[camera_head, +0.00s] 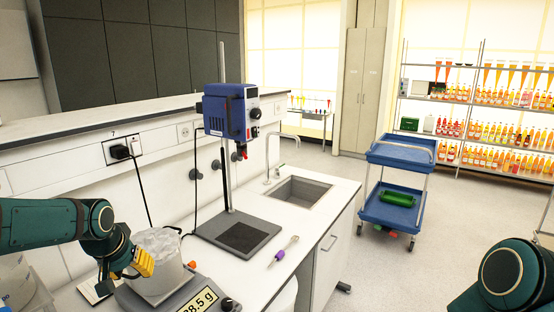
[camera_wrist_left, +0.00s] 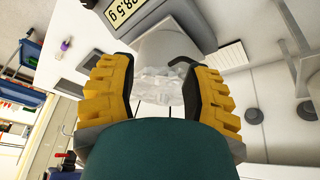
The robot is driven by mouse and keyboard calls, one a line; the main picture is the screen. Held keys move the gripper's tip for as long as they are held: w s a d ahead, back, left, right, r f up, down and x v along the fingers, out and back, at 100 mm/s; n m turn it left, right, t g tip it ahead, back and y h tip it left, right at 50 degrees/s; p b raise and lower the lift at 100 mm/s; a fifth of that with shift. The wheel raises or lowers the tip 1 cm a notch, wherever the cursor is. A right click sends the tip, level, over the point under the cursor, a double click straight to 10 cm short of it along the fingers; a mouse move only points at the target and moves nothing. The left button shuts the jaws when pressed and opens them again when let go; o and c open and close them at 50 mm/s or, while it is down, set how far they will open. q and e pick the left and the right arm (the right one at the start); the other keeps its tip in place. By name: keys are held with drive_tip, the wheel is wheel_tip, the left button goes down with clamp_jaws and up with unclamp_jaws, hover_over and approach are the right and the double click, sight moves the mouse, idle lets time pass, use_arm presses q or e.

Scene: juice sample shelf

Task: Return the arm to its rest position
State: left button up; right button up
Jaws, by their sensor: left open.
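My left gripper (camera_head: 140,262) with yellow ribbed fingers is at the left side of a whitish container (camera_head: 166,272) standing on a scale (camera_head: 185,298). The scale display reads something ending in "8.5 g". In the left wrist view, my left gripper (camera_wrist_left: 160,85) has its fingers spread wide, and the container (camera_wrist_left: 165,50), with clear lumpy contents, shows between and beyond them. I cannot tell if the fingers touch it. The left arm is stretched in from the left edge. A dark green part of my right arm (camera_head: 505,275) shows at lower right; its gripper is out of view.
A blue stirrer on a stand (camera_head: 232,115) rises behind the scale. A purple-ended tool (camera_head: 284,250) lies on the bench near the sink (camera_head: 302,191). A blue cart (camera_head: 396,208) and bottle shelves (camera_head: 490,95) stand beyond open floor.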

use_arm(q)
drive_tip(key=w+d+f+h, duration=0.1)
drive_tip(key=w+d+f, duration=0.2)
drive_tip(key=d+f, duration=0.55)
drive_tip(key=s+d+f+g+h+b, duration=0.1)
drive_tip(key=s+d+f, duration=0.4)
drive_tip(key=f, duration=0.5)
drive_tip(key=s+d+f+h+b, duration=0.1)
drive_tip(key=s+d+f+b, duration=0.1)
drive_tip(key=s+d+f, duration=0.4)
drive_tip(key=s+d+f+g+h+b, duration=0.1)
drive_tip(key=s+d+f, duration=0.4)
drive_tip(key=f, duration=0.8)
drive_tip(key=d+b, duration=0.1)
drive_tip(key=d, duration=0.1)
drive_tip(key=shift+s+d+f+m+g, duration=0.25)
drive_tip(key=shift+d+f+m+g, duration=0.05)
drive_tip(key=shift+f+m, duration=0.1)
use_arm(e)
wheel_tip(320, 180, down, 6)
drive_tip(key=shift+w+a, duration=0.15)
use_arm(q)
drive_tip(key=shift+r, duration=0.1)
